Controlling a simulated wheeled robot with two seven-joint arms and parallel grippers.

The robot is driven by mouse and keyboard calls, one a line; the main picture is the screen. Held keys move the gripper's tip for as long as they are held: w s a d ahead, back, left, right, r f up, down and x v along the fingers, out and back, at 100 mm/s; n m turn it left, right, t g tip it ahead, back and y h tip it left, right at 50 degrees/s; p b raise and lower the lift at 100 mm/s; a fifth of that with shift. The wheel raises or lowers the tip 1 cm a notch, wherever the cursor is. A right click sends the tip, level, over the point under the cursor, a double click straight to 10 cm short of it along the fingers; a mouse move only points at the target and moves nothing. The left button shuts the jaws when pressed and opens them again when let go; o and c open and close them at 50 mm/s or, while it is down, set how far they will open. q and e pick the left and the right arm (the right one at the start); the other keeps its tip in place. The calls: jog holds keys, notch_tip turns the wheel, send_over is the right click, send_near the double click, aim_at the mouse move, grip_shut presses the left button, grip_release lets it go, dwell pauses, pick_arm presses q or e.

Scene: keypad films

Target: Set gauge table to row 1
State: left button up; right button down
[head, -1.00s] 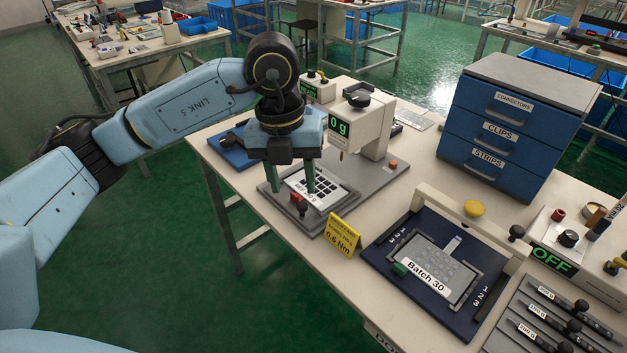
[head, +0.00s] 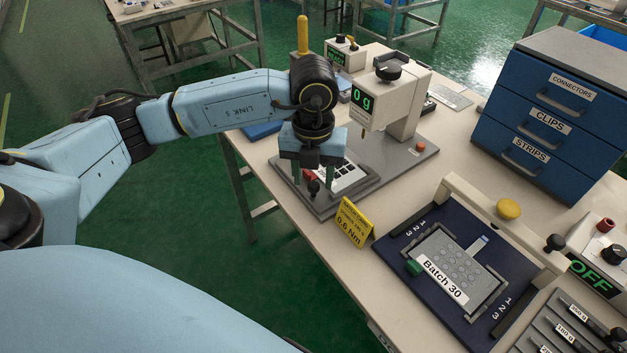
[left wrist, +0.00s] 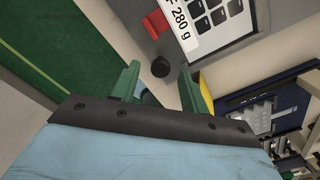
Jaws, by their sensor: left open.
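The gauge (head: 400,103) is a pale stand with a green "0 g" display. Below it, a grey table plate (head: 364,187) carries a white keypad film (head: 347,180) with dark keys; the left wrist view reads "280 g" on the film (left wrist: 206,22). A black knob (head: 314,188) and a red part (head: 308,176) sit at the plate's near left corner. My left gripper (head: 309,180) is open over that corner, fingers pointing down. In the left wrist view the knob (left wrist: 160,67) shows between the green fingertips, with no visible grip. The row setting is not readable.
A yellow "0.6 Nm" sign (head: 354,222) stands just in front of the gauge. A dark blue fixture (head: 400,247) holding a "Batch 30" plate is to the right. A blue drawer cabinet (head: 545,115) stands behind. Green floor lies left of the bench.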

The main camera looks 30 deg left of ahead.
pick_arm(q)
jog(key=shift+f, duration=0.75)
grip_shut()
